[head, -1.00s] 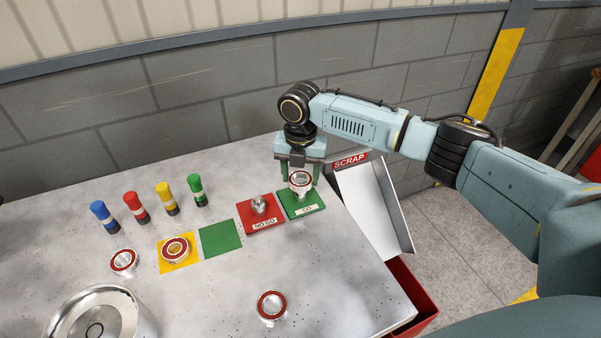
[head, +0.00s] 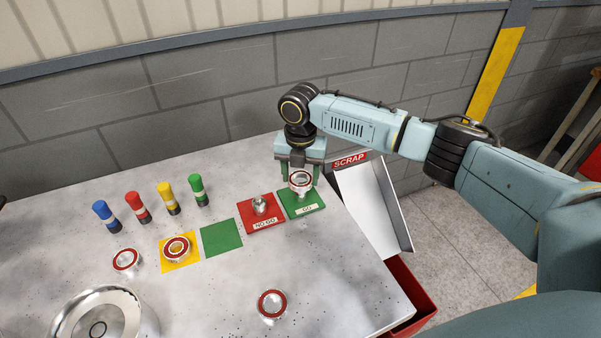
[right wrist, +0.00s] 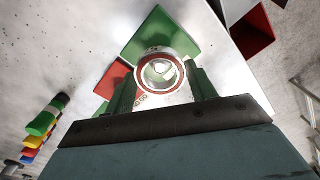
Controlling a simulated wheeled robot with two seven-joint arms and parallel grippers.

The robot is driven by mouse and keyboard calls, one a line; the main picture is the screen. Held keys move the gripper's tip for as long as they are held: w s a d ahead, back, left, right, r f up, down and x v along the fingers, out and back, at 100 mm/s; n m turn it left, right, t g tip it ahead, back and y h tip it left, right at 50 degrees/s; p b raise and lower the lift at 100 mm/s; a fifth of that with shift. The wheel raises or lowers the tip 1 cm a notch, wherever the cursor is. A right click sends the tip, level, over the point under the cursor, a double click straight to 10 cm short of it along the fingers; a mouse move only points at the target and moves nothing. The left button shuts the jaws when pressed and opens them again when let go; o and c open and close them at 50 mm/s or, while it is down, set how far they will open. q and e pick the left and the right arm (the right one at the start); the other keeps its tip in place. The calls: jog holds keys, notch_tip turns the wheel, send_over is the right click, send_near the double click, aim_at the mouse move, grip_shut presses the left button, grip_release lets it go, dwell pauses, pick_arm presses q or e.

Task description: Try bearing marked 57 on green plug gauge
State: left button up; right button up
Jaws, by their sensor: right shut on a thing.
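My right gripper (head: 300,178) is shut on a silver bearing with a red ring face (head: 301,180). It holds the bearing at the green plug gauge, whose green GO plate (head: 308,206) lies at the table's far right corner. In the right wrist view the bearing (right wrist: 142,76) sits between the green fingers. Green plate and a pale shiny plug top show through its bore. I cannot tell whether the bearing is around the plug or just above it. No 57 mark is legible. My left gripper is not in view.
Beside it is a red NO GO plate (head: 270,224) with a silver plug. A green square (head: 221,238) is empty. A yellow square (head: 166,264) bears a bearing; other bearings lie loose (head: 272,304) (head: 126,260). Several coloured pegs stand behind. A white SCRAP chute (head: 372,205) is right.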

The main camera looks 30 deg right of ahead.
jog(key=shift+p, duration=0.35)
jog(key=shift+f, duration=0.4)
dwell(0.8)
jog(key=o, duration=1.6)
notch_tip(320, 180, up, 9)
jog(key=p, duration=0.9)
jog(key=shift+p, duration=0.35)
